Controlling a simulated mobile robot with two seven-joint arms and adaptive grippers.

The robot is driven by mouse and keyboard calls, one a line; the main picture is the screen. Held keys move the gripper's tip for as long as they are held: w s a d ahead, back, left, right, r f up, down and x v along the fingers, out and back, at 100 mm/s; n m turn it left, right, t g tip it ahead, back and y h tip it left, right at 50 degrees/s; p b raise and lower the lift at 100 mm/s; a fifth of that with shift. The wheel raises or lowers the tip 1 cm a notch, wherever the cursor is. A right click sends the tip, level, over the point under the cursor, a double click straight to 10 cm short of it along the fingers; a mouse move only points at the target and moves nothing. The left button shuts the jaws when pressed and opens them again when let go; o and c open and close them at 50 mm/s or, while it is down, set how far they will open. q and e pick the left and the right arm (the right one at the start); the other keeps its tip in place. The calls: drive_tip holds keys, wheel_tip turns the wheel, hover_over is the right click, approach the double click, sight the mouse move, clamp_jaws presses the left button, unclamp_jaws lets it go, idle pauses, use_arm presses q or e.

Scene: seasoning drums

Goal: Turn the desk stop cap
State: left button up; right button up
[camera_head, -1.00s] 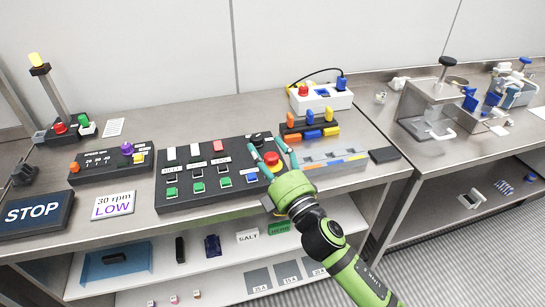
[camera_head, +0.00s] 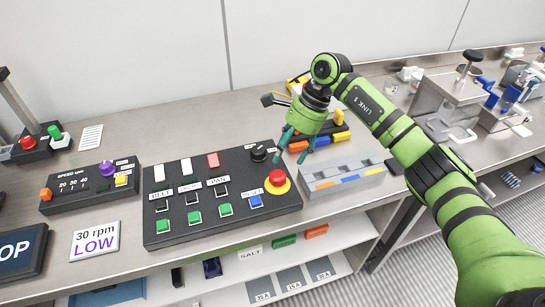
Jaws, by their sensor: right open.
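The desk stop cap (camera_head: 278,177) is a red mushroom button on a yellow ring at the right end of the black control panel (camera_head: 172,235). It is fully visible. My right gripper (camera_head: 292,151) is open and empty, with its teal fingers pointing down, just behind and a little right of the cap in the picture. The fingers look apart from the cap. My left gripper is not in view.
A black selector knob (camera_head: 259,151) sits on the panel close to the fingers. A grey tray with coloured labels (camera_head: 343,177) lies to the right. A rack with coloured pieces (camera_head: 340,137) stands behind, partly hidden by my arm.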

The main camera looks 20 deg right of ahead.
sight(278, 174)
drive_tip(key=s+a+f+p, duration=0.2)
drive_tip(key=f, duration=0.1)
drive_tip(key=shift+s+f, duration=0.1)
drive_tip(key=shift+s, duration=0.05)
drive_tip(key=shift+w+a+f+p, duration=0.2)
drive_tip(key=shift+f+p, duration=0.05)
drive_tip(key=shift+f, duration=0.25)
drive_tip(key=shift+w+a+f+p, duration=0.15)
drive_tip(key=shift+f+p, duration=0.05)
drive_tip(key=shift+f, duration=0.5)
drive_tip(key=c, duration=1.1)
drive_tip(key=shift+r, duration=0.1)
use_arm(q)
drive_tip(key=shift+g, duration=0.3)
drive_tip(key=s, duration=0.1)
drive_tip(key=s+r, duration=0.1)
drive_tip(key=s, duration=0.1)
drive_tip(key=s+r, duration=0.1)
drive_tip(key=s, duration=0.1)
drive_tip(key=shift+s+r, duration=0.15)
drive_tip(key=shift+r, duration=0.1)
use_arm(e)
drive_tip(key=shift+m, duration=0.3)
